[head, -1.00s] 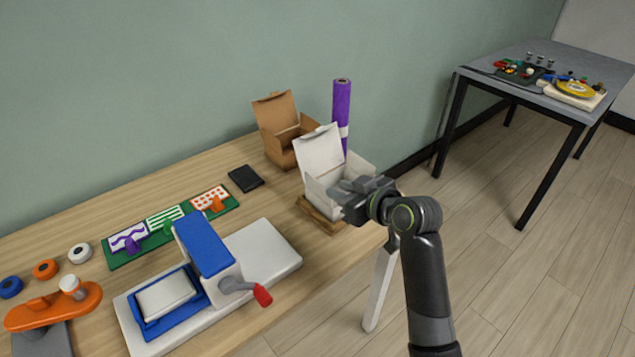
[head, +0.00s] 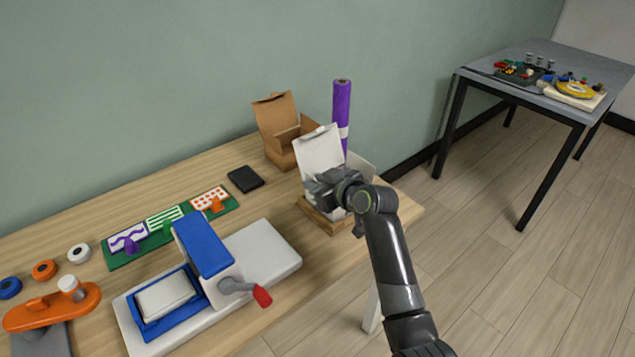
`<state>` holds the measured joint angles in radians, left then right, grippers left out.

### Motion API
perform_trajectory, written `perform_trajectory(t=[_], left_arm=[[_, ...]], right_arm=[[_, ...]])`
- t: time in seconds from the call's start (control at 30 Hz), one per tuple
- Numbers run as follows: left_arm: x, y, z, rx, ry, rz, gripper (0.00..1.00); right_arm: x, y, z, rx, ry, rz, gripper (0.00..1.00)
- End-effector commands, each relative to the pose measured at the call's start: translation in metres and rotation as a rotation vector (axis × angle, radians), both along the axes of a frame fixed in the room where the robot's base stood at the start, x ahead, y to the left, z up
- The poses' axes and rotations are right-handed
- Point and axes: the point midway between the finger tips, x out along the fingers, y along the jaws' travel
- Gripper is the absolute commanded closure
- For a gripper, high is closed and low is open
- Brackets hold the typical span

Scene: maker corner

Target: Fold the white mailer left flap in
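The white mailer (head: 320,148) stands on a small wooden board (head: 312,212) near the right end of the table, its tall back lid raised and leaning back. My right gripper (head: 312,188) is at the front left of the mailer, over its opening, and hides most of the box body and the left flap. I cannot tell whether its fingers touch the flap or how far apart they are. A right side part of the mailer (head: 361,169) sticks out behind the gripper. My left gripper is not in view.
A brown open box (head: 280,140) and a purple roll (head: 341,105) stand just behind the mailer. A black block (head: 245,179) lies to its left. A white and blue press (head: 215,262) with a red-tipped handle fills the front. A grey side table (head: 500,83) stands apart at right.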

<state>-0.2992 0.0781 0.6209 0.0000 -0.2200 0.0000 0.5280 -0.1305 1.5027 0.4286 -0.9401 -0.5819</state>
Motion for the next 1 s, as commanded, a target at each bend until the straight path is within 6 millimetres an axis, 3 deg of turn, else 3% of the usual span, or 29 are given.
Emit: perform_trajectory(t=[0.1, 0.27, 0.67, 1.0], left_arm=[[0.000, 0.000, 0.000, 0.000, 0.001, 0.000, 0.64], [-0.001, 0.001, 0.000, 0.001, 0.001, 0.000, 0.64], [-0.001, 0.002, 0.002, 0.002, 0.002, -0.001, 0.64], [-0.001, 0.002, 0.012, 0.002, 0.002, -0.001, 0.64]], right_arm=[[0.000, 0.000, 0.000, 0.000, 0.000, 0.000, 0.78], [0.000, 0.000, 0.000, 0.000, 0.000, 0.000, 0.99], [0.001, -0.002, 0.001, 0.018, 0.014, -0.001, 1.00], [0.007, -0.010, 0.001, 0.171, 0.126, 0.000, 1.00]])
